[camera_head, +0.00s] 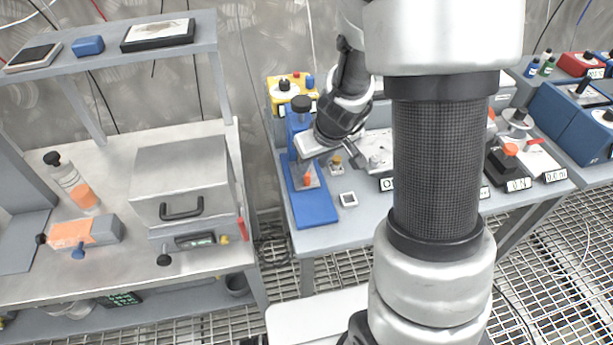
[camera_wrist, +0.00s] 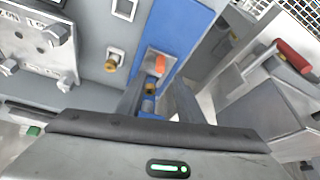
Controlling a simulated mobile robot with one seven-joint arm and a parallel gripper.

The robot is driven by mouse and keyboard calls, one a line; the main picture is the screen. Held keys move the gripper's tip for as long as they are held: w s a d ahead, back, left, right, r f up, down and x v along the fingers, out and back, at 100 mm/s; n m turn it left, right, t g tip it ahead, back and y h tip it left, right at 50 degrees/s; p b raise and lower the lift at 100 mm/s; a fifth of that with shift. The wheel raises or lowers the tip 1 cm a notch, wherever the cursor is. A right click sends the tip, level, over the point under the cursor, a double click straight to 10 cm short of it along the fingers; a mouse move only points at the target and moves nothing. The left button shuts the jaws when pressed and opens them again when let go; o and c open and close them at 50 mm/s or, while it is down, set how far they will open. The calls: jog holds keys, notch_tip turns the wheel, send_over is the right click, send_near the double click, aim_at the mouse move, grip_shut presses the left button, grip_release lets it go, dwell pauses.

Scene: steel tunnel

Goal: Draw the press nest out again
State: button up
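The press (camera_head: 300,122) is a blue stand with a black knob on top, on the grey bench. Its long blue base (camera_head: 318,210) runs toward the front; the base also shows in the wrist view (camera_wrist: 188,28). The nest (camera_head: 309,172) is a small grey piece with an orange knob, low at the column's foot. The orange part shows in the wrist view (camera_wrist: 159,65), just past the fingertips. My gripper (camera_wrist: 157,88) is open, its two fingers apart with the nest area between and beyond them. I cannot tell whether they touch it. In the head view my gripper's body partly covers the press.
A brass-knobbed fitting (camera_head: 337,164) and a white square (camera_head: 348,199) sit right of the base. A plate with bolts (camera_wrist: 38,40) is close at left in the wrist view. A grey box with a black handle (camera_head: 182,180) stands on the left bench, beyond a gap.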

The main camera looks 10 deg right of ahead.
aim_at(308, 175)
jog(key=b+x, duration=0.2)
jog(key=x, duration=0.6)
jog(key=shift+c, duration=0.3)
grip_shut()
